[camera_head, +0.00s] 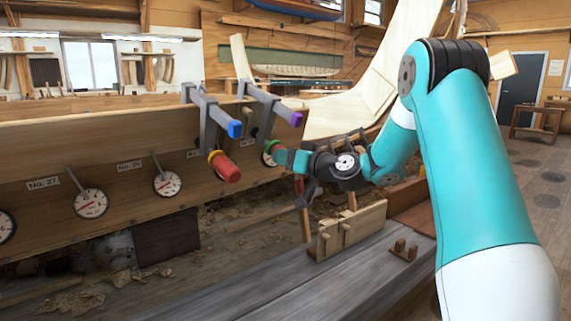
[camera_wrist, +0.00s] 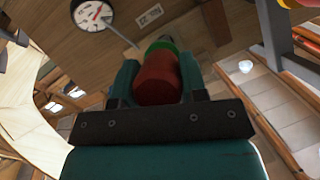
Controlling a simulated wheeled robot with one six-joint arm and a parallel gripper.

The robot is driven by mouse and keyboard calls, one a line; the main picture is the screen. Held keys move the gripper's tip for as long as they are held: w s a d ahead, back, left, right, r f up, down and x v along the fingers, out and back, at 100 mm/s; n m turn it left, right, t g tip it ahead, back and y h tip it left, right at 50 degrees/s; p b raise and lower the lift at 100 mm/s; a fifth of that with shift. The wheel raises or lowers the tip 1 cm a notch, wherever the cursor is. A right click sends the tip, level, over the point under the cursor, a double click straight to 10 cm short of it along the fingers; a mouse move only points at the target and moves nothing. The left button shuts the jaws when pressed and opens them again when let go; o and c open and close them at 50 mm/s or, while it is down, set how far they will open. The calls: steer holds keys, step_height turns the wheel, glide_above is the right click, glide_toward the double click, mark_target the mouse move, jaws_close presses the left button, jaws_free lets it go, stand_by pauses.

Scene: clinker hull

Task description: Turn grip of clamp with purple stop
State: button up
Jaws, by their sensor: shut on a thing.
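The clamp with the purple stop (camera_head: 296,119) is on the plank to the right of the clamp with the blue stop (camera_head: 235,129). Its grip is largely hidden by my gripper in the head view, where the green collar (camera_head: 268,147) shows. In the wrist view the red grip (camera_wrist: 158,80) lies between the two teal fingers of my gripper (camera_wrist: 157,72), with the green collar (camera_wrist: 161,45) beyond it. My gripper (camera_head: 284,160) is shut on this grip. The blue-stop clamp has a free red grip (camera_head: 226,168) with a yellow collar, hanging to the left.
The plank (camera_head: 130,215) carries several round dials, including one (camera_head: 167,184) left of the clamps. A grey bench (camera_head: 300,280) with a wooden block (camera_head: 350,229) and a small pegged piece (camera_head: 400,250) lies below my gripper. The curved hull planking rises behind.

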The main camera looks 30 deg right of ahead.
steer(key=shift+m+y, duration=0.5)
stand_by(0.3)
steer(key=o, duration=0.9)
steer(key=shift+b, duration=0.35)
